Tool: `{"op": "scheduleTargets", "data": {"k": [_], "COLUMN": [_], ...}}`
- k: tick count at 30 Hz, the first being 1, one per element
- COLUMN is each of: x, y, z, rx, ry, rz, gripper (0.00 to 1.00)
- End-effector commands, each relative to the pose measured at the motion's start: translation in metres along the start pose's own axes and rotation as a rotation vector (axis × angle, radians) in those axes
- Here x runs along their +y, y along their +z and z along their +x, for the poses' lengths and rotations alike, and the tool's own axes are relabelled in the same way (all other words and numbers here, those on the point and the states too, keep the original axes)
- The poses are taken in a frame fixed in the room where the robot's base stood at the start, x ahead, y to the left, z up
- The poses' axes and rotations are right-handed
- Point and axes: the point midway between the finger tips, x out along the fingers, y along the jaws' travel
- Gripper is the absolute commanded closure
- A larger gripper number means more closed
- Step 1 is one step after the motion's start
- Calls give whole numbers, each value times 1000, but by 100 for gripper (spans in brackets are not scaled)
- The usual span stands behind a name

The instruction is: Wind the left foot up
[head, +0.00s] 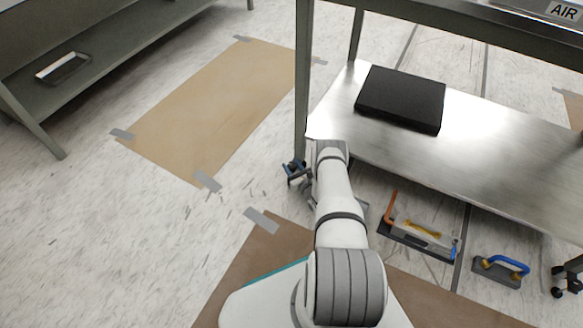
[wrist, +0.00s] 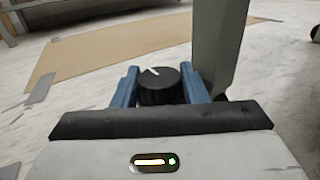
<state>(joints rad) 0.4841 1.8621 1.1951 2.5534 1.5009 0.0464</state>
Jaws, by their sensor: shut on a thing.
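My gripper (wrist: 160,76) is at the foot of the steel table's left leg (head: 302,90), low above the floor. In the wrist view its two blue fingers are shut on a round black knob (wrist: 160,92) with a white pointer mark on top. The mark points up and to the left. The grey leg (wrist: 218,45) stands just right of the knob. In the head view my gripper (head: 297,171) and the foot are small, and my arm partly hides them. The lower part of the knob is hidden in the wrist view.
The table's lower shelf (head: 480,155) holds a black flat box (head: 400,97). A taped brown sheet (head: 215,105) covers clear floor to the left.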

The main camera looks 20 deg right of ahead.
Motion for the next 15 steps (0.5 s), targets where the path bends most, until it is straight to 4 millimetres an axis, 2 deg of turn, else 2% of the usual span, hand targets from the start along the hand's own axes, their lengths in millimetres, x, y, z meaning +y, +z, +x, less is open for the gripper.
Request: {"op": "scheduleTargets", "data": {"k": [8,15], "x": [-1,-2], "y": [-6,-4], "z": [0,0], "rx": [-1,-1], "ry": [156,373], "rz": [-2,-3], "gripper": [84,84]}}
